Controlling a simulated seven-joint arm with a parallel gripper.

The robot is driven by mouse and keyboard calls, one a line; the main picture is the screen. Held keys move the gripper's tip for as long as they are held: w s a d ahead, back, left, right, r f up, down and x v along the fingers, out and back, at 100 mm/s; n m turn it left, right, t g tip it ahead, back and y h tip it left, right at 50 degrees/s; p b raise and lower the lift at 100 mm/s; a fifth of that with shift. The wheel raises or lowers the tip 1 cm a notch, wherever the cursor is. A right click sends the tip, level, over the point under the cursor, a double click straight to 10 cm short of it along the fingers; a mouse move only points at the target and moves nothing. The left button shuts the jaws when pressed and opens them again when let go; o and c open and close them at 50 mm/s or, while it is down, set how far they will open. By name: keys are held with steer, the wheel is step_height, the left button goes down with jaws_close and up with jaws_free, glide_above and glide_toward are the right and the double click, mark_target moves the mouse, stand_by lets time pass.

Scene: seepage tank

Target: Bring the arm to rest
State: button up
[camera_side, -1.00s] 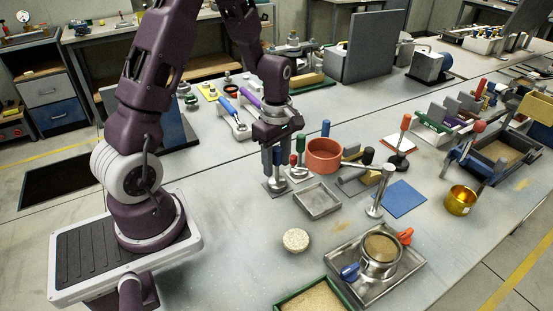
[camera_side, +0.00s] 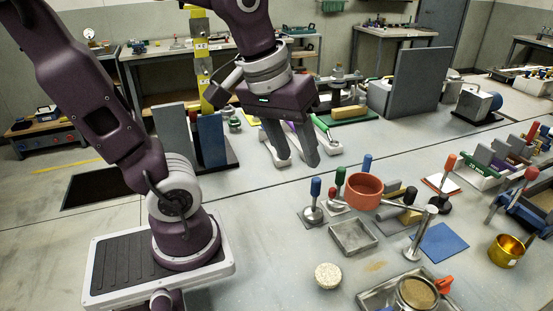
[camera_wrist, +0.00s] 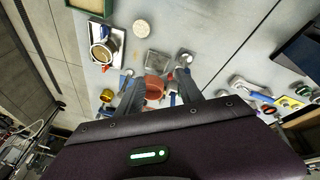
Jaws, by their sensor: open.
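My dark purple arm is raised above the bench, with my gripper (camera_side: 297,160) pointing down, open and empty. In the side view its two grey fingers hang apart, well above the bench. They show behind and left of the hand tools and the red-orange ring (camera_side: 363,191). The fingers partly hide some tools there.
Upright-handled tools (camera_side: 314,203), a square metal tray (camera_side: 353,236), a blue mat (camera_side: 443,244) and a brass cup (camera_side: 507,250) stand on the bench. A yellow post (camera_side: 201,60) and upright panels (camera_side: 210,140) rise left of my gripper. The front left bench is fairly clear.

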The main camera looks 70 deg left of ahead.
steer(key=s+d+m+t, duration=0.1)
steer(key=s+d+m, duration=0.1)
steer(key=s+m, duration=0.3)
steer(key=shift+s+d+m+t, duration=0.15)
steer(key=shift+s+m+t, duration=0.25)
steer(key=shift+m, duration=0.3)
stand_by(0.5)
